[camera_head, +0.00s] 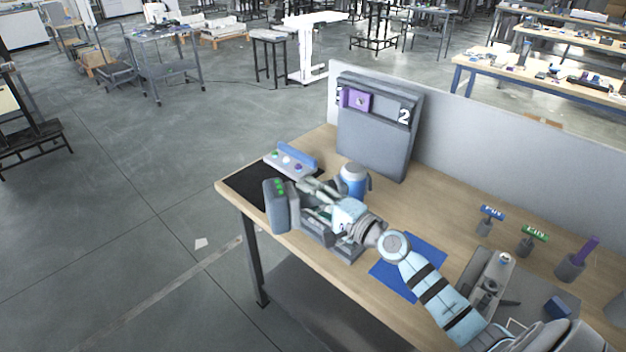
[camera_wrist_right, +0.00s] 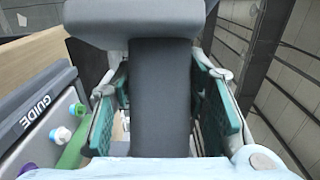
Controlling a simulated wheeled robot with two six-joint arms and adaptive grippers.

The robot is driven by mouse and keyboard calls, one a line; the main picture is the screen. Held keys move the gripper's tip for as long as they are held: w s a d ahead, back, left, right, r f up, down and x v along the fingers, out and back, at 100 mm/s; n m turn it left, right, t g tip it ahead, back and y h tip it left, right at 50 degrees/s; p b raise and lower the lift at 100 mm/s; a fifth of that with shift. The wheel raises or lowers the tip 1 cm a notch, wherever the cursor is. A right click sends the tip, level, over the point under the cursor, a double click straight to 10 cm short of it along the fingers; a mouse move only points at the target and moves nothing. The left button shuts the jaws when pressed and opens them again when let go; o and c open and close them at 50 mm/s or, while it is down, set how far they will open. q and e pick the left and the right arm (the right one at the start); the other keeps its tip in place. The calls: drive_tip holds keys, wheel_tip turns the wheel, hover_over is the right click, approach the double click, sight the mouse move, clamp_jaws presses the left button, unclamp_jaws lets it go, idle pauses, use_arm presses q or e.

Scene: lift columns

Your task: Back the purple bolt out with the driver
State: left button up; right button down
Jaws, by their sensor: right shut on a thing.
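My right gripper (camera_head: 315,200) is over the left end of the workbench, and its green-padded fingers (camera_wrist_right: 160,110) are shut on the grey handle of the driver (camera_head: 276,212). In the right wrist view the driver (camera_wrist_right: 160,60) shows as a wide dark end above a handle; its tip is not visible. A purple plate (camera_head: 353,99) with a round fastener at its middle (camera_head: 361,101) sits on the upright grey panel (camera_head: 375,135), beside the label 2. I cannot tell whether this fastener is the purple bolt. The driver is apart from the panel. My left gripper is not in view.
A guide block (camera_head: 284,160) with coloured knobs lies behind the driver; it also shows in the wrist view (camera_wrist_right: 45,115). A blue-and-grey container (camera_head: 353,180) stands close behind my gripper. Blue (camera_head: 491,212), green (camera_head: 535,232) and purple-handled (camera_head: 588,248) tools stand at right. A blue mat (camera_head: 425,250) lies under my arm.

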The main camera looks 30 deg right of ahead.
use_arm(q)
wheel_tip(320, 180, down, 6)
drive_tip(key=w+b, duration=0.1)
drive_tip(key=b, duration=0.5)
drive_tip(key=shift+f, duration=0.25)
use_arm(e)
drive_tip(key=w+d+f, duration=0.2)
drive_tip(key=w+f, duration=0.1)
drive_tip(key=f, duration=0.2)
drive_tip(key=shift+w+d+f, duration=0.15)
drive_tip(key=shift+w+f, duration=0.15)
drive_tip(key=shift+w, duration=0.05)
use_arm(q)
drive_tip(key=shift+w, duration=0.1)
use_arm(e)
drive_tip(key=shift+s+h, duration=0.1)
drive_tip(key=shift+h, duration=0.2)
